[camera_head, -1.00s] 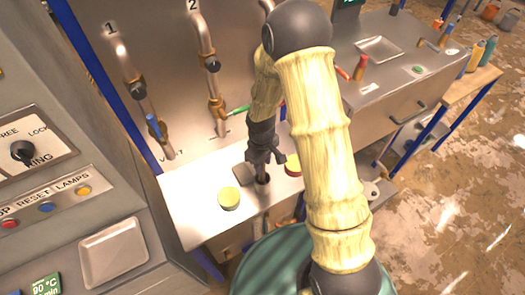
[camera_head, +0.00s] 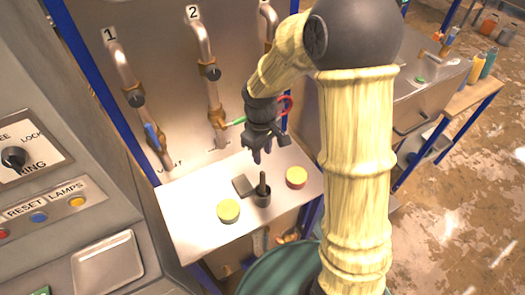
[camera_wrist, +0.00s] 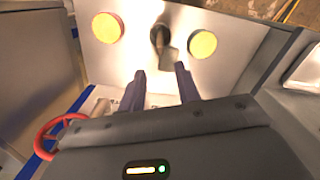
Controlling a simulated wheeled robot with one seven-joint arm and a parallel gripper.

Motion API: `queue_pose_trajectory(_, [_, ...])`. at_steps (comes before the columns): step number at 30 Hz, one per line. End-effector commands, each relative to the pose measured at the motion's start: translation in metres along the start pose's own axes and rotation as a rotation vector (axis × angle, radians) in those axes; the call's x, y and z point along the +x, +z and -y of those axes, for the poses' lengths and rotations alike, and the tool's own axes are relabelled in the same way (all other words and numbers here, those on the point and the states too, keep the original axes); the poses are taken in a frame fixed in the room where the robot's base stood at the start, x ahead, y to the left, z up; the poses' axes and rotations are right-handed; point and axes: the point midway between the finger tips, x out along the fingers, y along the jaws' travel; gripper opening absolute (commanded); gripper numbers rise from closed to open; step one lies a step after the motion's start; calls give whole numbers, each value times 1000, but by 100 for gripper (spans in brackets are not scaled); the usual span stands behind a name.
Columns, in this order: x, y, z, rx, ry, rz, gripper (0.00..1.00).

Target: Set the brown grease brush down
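The brown grease brush (camera_head: 262,182) stands upright in a small dark cup (camera_head: 263,199) on the white bench top; only its handle shows, and its lower end is hidden in the cup. In the wrist view the brush (camera_wrist: 158,36) shows from above, beyond my fingertips. My gripper (camera_head: 262,156) hangs above and a little behind the cup, clear of the brush. In the wrist view my two fingers (camera_wrist: 161,74) are spread apart with nothing between them.
A yellow-topped tin (camera_head: 228,210) stands left of the cup, and a red tin with a yellowish top (camera_head: 296,177) stands right. A flat grey block (camera_head: 243,186) lies just behind the cup. Pipes with valves (camera_head: 213,73) rise on the panel behind.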

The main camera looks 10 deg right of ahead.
Motion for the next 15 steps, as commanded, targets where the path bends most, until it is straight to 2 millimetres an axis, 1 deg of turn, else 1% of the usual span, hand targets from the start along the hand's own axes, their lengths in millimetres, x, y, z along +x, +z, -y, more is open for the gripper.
queue_pose_trajectory(12, [0,0,0,1,0,0,33])
queue_pose_trajectory(15, [-2,5,-1,25,6,-7,33])
